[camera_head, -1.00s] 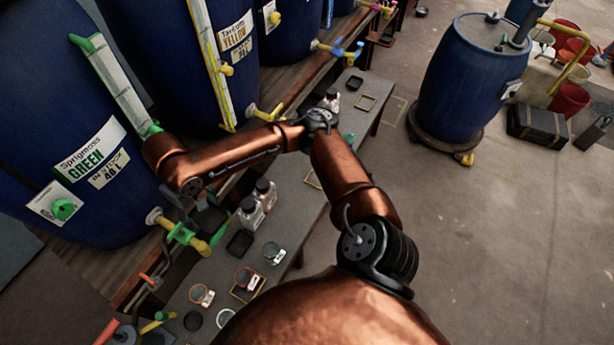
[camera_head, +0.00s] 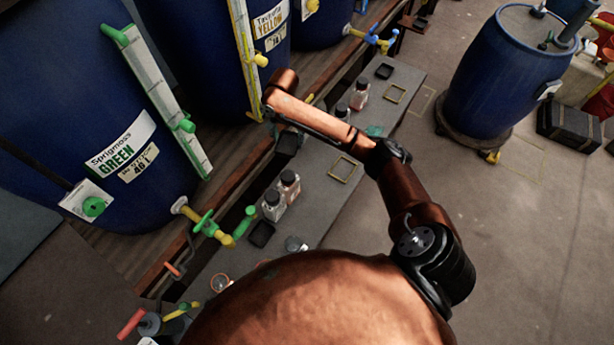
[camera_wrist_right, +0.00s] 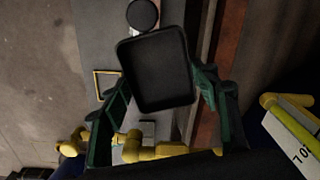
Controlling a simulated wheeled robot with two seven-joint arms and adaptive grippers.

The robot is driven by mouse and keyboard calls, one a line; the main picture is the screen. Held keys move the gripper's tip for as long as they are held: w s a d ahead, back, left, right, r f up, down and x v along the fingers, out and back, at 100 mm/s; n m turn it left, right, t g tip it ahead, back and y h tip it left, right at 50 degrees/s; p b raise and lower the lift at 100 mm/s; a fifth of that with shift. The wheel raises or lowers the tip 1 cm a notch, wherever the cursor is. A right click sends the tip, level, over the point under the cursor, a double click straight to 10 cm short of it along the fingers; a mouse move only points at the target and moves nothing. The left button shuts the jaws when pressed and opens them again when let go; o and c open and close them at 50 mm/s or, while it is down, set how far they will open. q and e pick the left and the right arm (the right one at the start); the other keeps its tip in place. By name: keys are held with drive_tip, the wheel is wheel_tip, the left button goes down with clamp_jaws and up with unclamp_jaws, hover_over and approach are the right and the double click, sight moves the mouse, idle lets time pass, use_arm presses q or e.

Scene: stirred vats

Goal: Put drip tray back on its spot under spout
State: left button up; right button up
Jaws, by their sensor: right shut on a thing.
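A black square drip tray (camera_wrist_right: 157,72) is between the green-padded fingers of my right gripper (camera_wrist_right: 160,95), which is shut on it. In the head view, my forearm hides most of this gripper; a dark piece, probably the held tray (camera_head: 288,143), shows below the arm at the bench's vat-side edge. A yellow square outline (camera_head: 342,168) lies empty on the grey bench, right of the tray; a yellow outline also shows in the wrist view (camera_wrist_right: 107,84). A yellow spout (camera_wrist_right: 135,147) is close to the fingers there. My left gripper is out of view.
Blue vats line the wooden ledge; the green vat's spout (camera_head: 205,226) sticks out over the bench (camera_head: 325,205). Bottles (camera_head: 281,193) stand near another black tray (camera_head: 260,234). More bottles (camera_head: 350,97) stand farther along, near another outline (camera_head: 395,94) and black tray (camera_head: 384,71).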

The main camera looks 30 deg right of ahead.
drive_tip(key=s+d+f+m, duration=0.1)
drive_tip(key=d+f+m, duration=0.1)
drive_tip(key=d+f, duration=0.3)
drive_tip(key=m+b, duration=0.2)
drive_tip(key=b, duration=0.2)
hover_over(307, 176)
wheel_tip(307, 176, down, 15)
wheel_tip(307, 176, down, 7)
drive_tip(key=shift+w+d+r+b, duration=0.1)
drive_tip(key=shift+b, duration=1.05)
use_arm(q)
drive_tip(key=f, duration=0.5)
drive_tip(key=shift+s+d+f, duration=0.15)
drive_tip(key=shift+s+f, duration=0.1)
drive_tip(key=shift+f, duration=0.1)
use_arm(e)
drive_tip(key=shift+r, duration=0.1)
drive_tip(key=o, duration=1.2)
drive_tip(key=shift+o, duration=0.2)
